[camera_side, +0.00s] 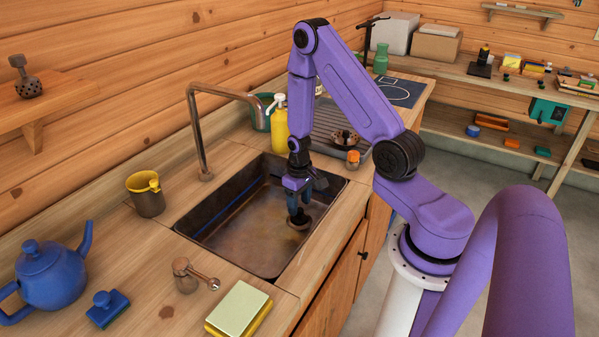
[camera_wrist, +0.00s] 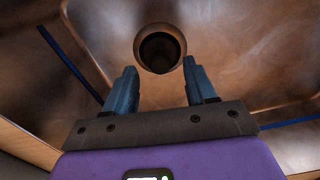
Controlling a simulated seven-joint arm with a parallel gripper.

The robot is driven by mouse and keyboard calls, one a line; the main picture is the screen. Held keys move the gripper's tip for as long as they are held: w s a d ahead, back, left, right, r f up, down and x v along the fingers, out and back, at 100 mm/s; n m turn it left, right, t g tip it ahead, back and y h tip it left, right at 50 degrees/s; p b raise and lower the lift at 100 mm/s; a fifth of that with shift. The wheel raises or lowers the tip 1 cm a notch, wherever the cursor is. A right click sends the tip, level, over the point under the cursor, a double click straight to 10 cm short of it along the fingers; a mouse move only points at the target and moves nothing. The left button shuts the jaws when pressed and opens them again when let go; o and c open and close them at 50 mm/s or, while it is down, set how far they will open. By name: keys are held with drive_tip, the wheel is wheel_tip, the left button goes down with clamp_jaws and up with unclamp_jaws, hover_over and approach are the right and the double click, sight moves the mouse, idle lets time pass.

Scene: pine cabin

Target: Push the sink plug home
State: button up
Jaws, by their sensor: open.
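My gripper (camera_side: 300,203) points down into the brown metal sink (camera_side: 238,222), its two blue fingers apart. In the wrist view the open fingers (camera_wrist: 160,80) have nothing between them. Just beyond their tips is the round copper-coloured drain rim (camera_wrist: 142,38) with a dark round shape, apparently the sink plug (camera_wrist: 160,50), inside it. In the side view this dark plug (camera_side: 300,217) shows just below the fingers, low in the sink near its right side. I cannot tell how deep it sits or whether a finger touches it.
A copper tap (camera_side: 205,130) arches over the sink's back left. A yellow bottle (camera_side: 279,130) stands behind it, with a ridged drainboard (camera_side: 325,122) beyond. The sink walls surround my gripper.

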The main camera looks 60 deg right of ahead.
wheel_tip(320, 180, up, 16)
drive_tip(key=s+a+r+n, duration=0.2)
drive_tip(key=s+a+n, duration=0.15)
drive_tip(key=a, duration=0.35)
drive_tip(key=s+a+r+n, duration=0.3)
drive_tip(key=a+n, duration=0.1)
drive_tip(key=a, duration=0.3)
drive_tip(key=s+a+r+n, duration=0.1)
drive_tip(key=s+a+n, duration=0.2)
drive_tip(key=s, duration=0.4)
drive_tip(key=s+a+r+n, duration=0.2)
drive_tip(key=s+n, duration=0.1)
drive_tip(key=s, duration=0.4)
drive_tip(key=shift+s+a, duration=0.35)
drive_tip(key=shift+a, duration=0.05)
